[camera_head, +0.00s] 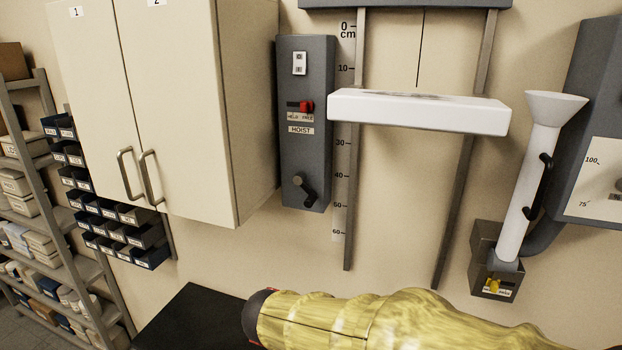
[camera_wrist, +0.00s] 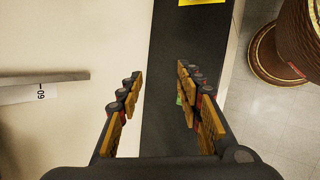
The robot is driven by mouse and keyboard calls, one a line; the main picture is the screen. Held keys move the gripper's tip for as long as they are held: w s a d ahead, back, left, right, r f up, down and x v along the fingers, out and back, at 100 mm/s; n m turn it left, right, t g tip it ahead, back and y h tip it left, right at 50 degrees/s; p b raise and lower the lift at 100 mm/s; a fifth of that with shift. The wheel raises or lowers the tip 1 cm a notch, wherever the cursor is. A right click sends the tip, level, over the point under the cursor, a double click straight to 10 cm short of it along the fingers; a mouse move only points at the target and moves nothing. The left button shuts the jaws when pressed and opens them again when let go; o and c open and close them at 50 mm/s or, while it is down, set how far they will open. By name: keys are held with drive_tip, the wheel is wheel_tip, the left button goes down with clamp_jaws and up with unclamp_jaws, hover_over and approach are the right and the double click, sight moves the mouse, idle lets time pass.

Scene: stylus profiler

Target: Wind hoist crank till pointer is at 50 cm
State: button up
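The grey hoist box (camera_head: 305,140) hangs on the wall. It carries a red lever (camera_head: 303,106) over a label reading hold and free, and a dark crank (camera_head: 305,188) low on its front. To its right is a cm scale (camera_head: 342,175) marked from 0 down to 60. A white platform (camera_head: 420,111) spans two rails and covers the scale between the 10 and 30 marks; I make out no separate pointer. My gripper (camera_wrist: 160,82) is open and empty in the wrist view, apart from the crank. The scale's 60 label (camera_wrist: 40,93) shows sideways at left there.
A cream cabinet (camera_head: 175,110) stands left of the hoist. A white funnel tube (camera_head: 530,180) and a grey gauge box (camera_head: 600,130) are at right. A black surface (camera_head: 190,320) lies below. A brown round object (camera_wrist: 305,45) stands on the floor.

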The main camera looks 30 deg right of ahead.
drive_tip(key=w+d+r+n+t+h+p, duration=0.1)
drive_tip(key=w+d+r+n+h+p, duration=0.1)
drive_tip(key=w+d+r+n+h, duration=0.25)
drive_tip(key=n+t+h+p, duration=0.1)
drive_tip(key=n+t+h, duration=0.1)
drive_tip(key=n+t, duration=0.85)
approach(307, 205)
drive_tip(key=w+d, duration=0.1)
drive_tip(key=w+d+n+g, duration=0.2)
drive_tip(key=shift+w+d+r, duration=0.2)
drive_tip(key=shift+w+r, duration=0.1)
drive_tip(key=shift+w, duration=0.05)
drive_tip(key=shift+r+n, duration=0.2)
drive_tip(key=shift+n, duration=0.1)
drive_tip(key=shift+p+x, duration=0.95)
drive_tip(key=shift+x, duration=3.05)
drive_tip(key=shift+s, duration=0.1)
drive_tip(key=c, duration=0.3)
clamp_jaws()
